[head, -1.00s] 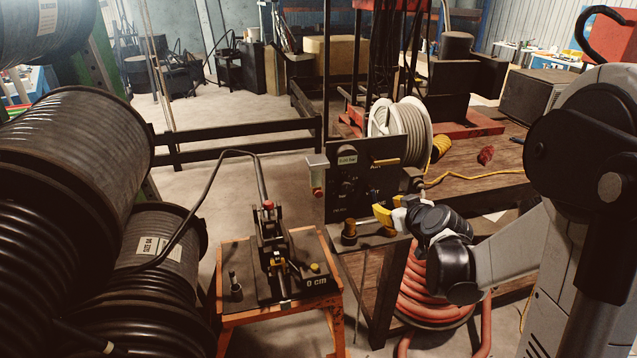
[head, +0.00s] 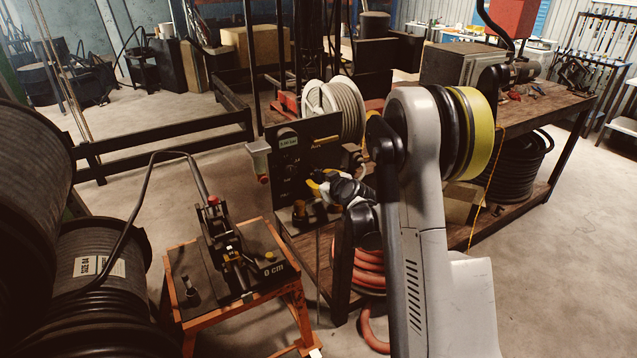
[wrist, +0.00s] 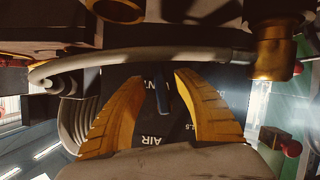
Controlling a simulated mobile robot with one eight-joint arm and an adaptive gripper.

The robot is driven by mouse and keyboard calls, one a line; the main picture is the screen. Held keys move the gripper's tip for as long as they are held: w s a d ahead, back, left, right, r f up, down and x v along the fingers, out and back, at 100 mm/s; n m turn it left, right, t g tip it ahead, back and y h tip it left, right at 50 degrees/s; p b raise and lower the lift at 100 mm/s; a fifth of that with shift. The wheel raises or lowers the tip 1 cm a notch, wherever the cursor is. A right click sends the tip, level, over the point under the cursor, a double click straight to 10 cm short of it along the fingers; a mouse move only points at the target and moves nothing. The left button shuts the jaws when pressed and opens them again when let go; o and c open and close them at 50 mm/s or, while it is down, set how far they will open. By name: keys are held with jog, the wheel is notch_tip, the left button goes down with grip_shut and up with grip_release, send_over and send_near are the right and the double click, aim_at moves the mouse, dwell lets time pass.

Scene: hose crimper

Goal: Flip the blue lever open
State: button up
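The blue lever (wrist: 162,97) shows in the wrist view as a small dark blue bar in front of a black panel (wrist: 150,128) with upside-down lettering that includes "AIR". My gripper (wrist: 160,82) has two ridged yellow fingers, spread apart, one on each side of the lever. I see a gap on both sides, so it does not look gripped. In the head view my gripper (head: 318,188) is at the front of the black control panel (head: 290,150). The lever cannot be made out there.
A pale curved hose (wrist: 150,55) crosses the wrist view beyond the fingertips, with a brass fitting (wrist: 275,48) at its right. In the head view an orange-framed stand (head: 240,310) carries a crimping device at left. Large black hose reels (head: 100,240) stand further left. Open floor lies at right.

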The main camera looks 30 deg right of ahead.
jog(key=shift+w, duration=0.2)
grip_shut()
jog(key=shift+a+m+y+b, duration=0.4)
jog(key=shift+m+y, duration=0.3)
jog(key=shift+m, duration=0.4)
